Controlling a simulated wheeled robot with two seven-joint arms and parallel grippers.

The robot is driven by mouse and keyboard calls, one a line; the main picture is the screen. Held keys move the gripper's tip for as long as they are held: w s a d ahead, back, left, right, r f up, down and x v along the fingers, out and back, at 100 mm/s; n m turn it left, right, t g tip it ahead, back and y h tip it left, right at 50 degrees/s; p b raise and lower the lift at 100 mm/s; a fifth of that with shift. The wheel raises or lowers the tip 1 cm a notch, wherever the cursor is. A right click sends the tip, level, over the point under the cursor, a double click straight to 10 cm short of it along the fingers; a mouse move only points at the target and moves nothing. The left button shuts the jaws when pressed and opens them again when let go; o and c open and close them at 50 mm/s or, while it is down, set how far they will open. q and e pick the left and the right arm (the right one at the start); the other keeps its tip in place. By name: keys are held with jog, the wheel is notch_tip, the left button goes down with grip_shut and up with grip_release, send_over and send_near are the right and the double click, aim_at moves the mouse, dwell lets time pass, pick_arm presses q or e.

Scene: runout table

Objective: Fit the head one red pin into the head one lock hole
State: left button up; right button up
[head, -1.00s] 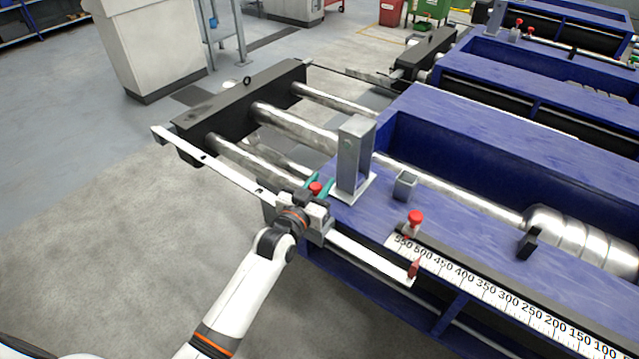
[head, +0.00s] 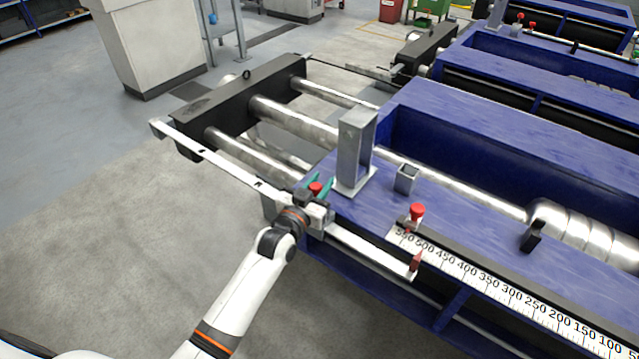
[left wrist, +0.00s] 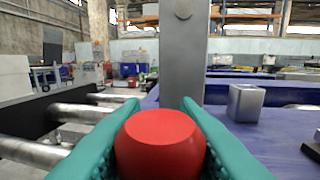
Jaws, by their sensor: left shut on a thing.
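The red pin's round head (left wrist: 160,140) fills the space between the teal fingers of my left gripper (left wrist: 158,125) in the left wrist view. In the head view the same red pin (head: 315,188) shows at my left gripper (head: 318,186), which is shut on it at the near left corner of the blue frame. The pin's shaft and the hole beneath are hidden, so I cannot tell whether it sits in a hole. A second red-headed pin (head: 417,211) stands near the end of the ruler scale. My right gripper is not in view.
A grey upright post (head: 354,150) stands just right of my left gripper. A small square grey socket (head: 405,178) is farther right on the blue frame (head: 375,208). A long flat bar (head: 222,159) runs past my gripper, with steel rods (head: 325,122) behind.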

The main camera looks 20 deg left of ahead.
pick_arm(q)
jog(key=shift+f+b, duration=0.45)
jog(key=shift+f, duration=0.25)
jog(key=o, duration=1.1)
jog(key=shift+s, duration=0.1)
jog(key=s, duration=0.4)
jog(key=s+a, duration=0.1)
jog(key=s, duration=0.2)
jog(key=s+a, duration=0.1)
jog(key=s, duration=0.3)
jog(key=shift+s+a, duration=0.1)
jog(key=shift+s, duration=0.2)
